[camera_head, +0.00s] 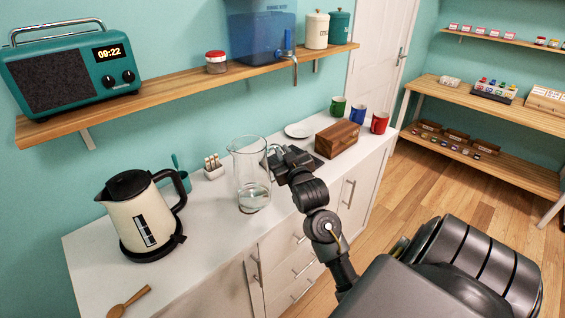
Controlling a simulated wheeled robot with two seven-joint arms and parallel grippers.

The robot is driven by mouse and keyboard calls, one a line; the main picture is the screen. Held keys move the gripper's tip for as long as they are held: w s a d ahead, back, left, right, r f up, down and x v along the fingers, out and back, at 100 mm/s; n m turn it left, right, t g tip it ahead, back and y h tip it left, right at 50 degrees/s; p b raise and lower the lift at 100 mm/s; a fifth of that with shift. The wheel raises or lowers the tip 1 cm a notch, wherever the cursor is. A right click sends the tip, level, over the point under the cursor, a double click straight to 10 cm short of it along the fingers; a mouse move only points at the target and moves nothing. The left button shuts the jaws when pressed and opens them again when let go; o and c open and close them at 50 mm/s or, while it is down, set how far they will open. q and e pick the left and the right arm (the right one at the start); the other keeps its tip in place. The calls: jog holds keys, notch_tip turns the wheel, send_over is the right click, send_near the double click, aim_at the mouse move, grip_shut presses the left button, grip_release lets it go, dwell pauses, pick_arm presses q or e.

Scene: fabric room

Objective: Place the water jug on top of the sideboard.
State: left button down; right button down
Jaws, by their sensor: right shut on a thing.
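The water jug (250,165) is clear glass with a little water in the bottom. It is upright over the white top of the sideboard (205,250), near its front edge. Its base is at or just above the surface; I cannot tell whether it touches. My right gripper (275,160) is at the jug's right side, shut on its handle, with the fingertips partly hidden. My left gripper is not in view.
A cream kettle (135,218) and wooden spoon (128,302) are left of the jug. A white rack (214,168) is behind it. A wooden box (337,139), white plate (299,130) and mugs (357,114) are right. A wooden shelf (180,92) overhangs the back.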

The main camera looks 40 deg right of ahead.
jog(key=shift+w+d+f, duration=0.1)
jog(key=shift+w+f, duration=0.05)
jog(key=shift+w, duration=0.05)
jog(key=f, duration=0.1)
jog(key=f+p, duration=0.1)
jog(key=shift+w+f, duration=0.2)
jog(key=shift+f, duration=0.6)
jog(key=c, duration=1.8)
grip_release()
jog(key=shift+f, duration=0.2)
jog(key=o, duration=0.4)
jog(key=shift+s+r, duration=0.1)
jog(key=b+v, duration=0.2)
jog(key=v, duration=1)
